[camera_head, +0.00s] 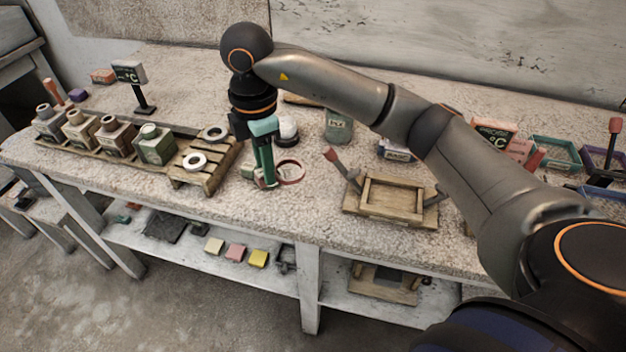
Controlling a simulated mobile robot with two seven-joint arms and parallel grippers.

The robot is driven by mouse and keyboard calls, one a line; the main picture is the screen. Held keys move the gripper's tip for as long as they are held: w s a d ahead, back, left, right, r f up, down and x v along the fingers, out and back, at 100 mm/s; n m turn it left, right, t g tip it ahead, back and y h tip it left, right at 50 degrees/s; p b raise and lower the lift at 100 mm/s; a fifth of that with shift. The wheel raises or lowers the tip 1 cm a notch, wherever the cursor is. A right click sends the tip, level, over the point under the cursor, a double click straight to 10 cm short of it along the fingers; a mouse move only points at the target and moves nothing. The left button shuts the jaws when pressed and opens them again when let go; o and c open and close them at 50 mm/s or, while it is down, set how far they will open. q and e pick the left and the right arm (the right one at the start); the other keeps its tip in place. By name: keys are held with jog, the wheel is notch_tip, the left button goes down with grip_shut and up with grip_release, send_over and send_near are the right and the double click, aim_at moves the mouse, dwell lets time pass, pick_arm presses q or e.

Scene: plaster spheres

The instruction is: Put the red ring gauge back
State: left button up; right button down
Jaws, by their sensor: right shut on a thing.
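The red ring gauge (290,172) is a thin red ring at the middle of the workbench in the head view. My right gripper (268,183) points down beside it, with its green fingers shut on the ring's left side. The ring looks close to the bench top; whether it touches the surface I cannot tell. A wooden slatted rack (207,172) stands just left of the gripper. My left gripper is not in view.
Several square bottles (113,137) stand in a row on the left. A white sphere (288,128) and a green jar (338,126) are behind the gripper. A wooden frame with red-tipped handle (390,200) stands to the right. Bench (300,222) is clear in front of the ring.

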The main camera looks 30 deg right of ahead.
jog(key=d+f, duration=0.2)
jog(key=d, duration=0.1)
jog(key=d+f, duration=0.2)
jog(key=d, duration=0.1)
jog(key=w+d+f, duration=0.1)
jog(key=d+f, duration=0.2)
jog(key=shift+f, duration=0.1)
jog(key=f, duration=0.1)
jog(key=f+p, duration=0.1)
jog(key=f, duration=0.1)
jog(key=shift+s+d+f, duration=0.1)
jog(key=shift+d, duration=0.25)
jog(key=shift+f, duration=0.35)
jog(key=shift+f, duration=0.15)
jog(key=c, duration=0.7)
grip_release()
jog(key=shift+o, duration=0.2)
